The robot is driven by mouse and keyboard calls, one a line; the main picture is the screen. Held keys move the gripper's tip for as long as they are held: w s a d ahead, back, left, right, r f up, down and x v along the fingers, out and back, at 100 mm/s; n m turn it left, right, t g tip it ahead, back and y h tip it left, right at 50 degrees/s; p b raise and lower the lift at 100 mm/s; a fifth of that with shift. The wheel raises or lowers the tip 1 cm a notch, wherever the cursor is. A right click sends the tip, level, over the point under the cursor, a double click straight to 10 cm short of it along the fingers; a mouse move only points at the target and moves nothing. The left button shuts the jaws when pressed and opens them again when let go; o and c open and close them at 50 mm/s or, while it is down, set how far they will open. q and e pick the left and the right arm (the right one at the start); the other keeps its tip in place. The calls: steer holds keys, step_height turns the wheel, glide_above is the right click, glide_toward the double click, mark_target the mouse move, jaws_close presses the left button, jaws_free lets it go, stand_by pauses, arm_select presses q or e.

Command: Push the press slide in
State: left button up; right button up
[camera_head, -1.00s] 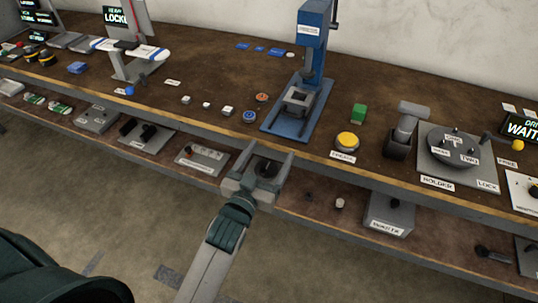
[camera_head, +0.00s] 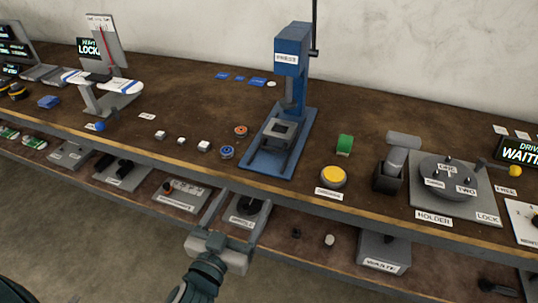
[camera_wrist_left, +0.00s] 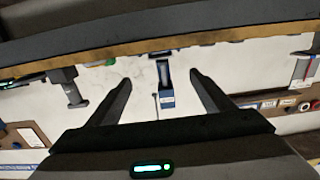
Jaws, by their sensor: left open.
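The blue press (camera_head: 290,75) stands on the bench near the middle of the head view. Its blue base (camera_head: 258,165) runs toward the front edge, and a grey slide block (camera_head: 280,130) with a dark square recess sits on it below the ram. The press also shows small between my fingers in the left wrist view (camera_wrist_left: 166,100). My left gripper (camera_head: 240,205) is open and empty, in front of the bench edge and nearer to me than the press, apart from the slide. My right gripper is in neither view.
A yellow button (camera_head: 333,177) and a green block (camera_head: 344,144) stand right of the press. Small white blocks (camera_head: 204,146) and round pieces (camera_head: 227,152) lie to its left. The bench front edge (camera_head: 150,148) and lower shelf (camera_head: 310,222) lie near my gripper.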

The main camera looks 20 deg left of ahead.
arm_select(q)
steer(key=p, duration=0.3)
glide_toward(271, 151)
steer(key=w, duration=0.8)
steer(key=shift+d, duration=0.1)
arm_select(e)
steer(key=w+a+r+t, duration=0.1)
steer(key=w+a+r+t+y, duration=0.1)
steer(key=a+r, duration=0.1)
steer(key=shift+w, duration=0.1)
arm_select(q)
steer(key=shift+s, duration=0.1)
steer(key=c, duration=1.5)
steer(key=shift+w+d, duration=0.1)
steer(key=shift+w, duration=1.9)
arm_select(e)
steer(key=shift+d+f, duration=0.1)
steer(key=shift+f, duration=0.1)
arm_select(q)
steer(key=o, duration=1.5)
